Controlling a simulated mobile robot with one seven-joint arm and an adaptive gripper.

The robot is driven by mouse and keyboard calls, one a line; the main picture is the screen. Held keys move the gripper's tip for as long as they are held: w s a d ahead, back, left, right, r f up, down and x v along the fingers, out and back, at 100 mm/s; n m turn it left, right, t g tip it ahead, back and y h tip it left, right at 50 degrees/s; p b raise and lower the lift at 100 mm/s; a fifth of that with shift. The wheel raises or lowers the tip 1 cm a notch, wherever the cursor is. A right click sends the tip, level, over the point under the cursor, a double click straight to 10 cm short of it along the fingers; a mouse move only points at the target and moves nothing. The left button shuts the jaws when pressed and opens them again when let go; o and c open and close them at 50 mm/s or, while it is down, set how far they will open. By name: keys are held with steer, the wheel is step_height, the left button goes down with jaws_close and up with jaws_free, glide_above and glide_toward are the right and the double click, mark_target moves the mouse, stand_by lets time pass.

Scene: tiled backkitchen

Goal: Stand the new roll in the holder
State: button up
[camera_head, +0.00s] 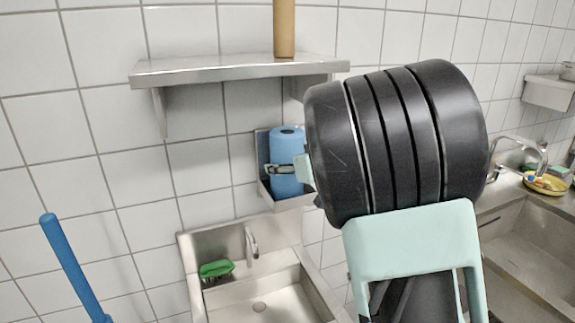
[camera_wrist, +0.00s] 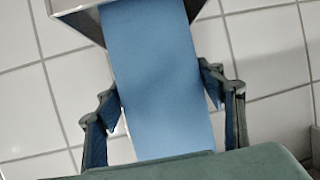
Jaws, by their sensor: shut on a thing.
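The blue roll (camera_head: 287,148) is upright in the head view, with its round top end showing. It is in front of the back plate of the metal wall holder (camera_head: 262,146), and its lower end is at the holder's base. I cannot tell whether it rests on the base. My gripper (camera_head: 283,169) is shut around the roll's middle from the side. In the wrist view the roll (camera_wrist: 155,70) runs between both fingers of my gripper (camera_wrist: 165,105). The holder's rim (camera_wrist: 72,6) shows at the top left there, and the roll's far end is out of frame.
A metal shelf (camera_head: 235,69) with a brown cylinder (camera_head: 284,28) on it is above the holder. A blue pole (camera_head: 72,266) stands left. My arm hides the middle right.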

steer(key=o, duration=1.6)
steer(key=shift+f, duration=0.15)
steer(key=shift+c, duration=0.2)
steer(key=p+v, duration=0.1)
steer(key=v, duration=1.1)
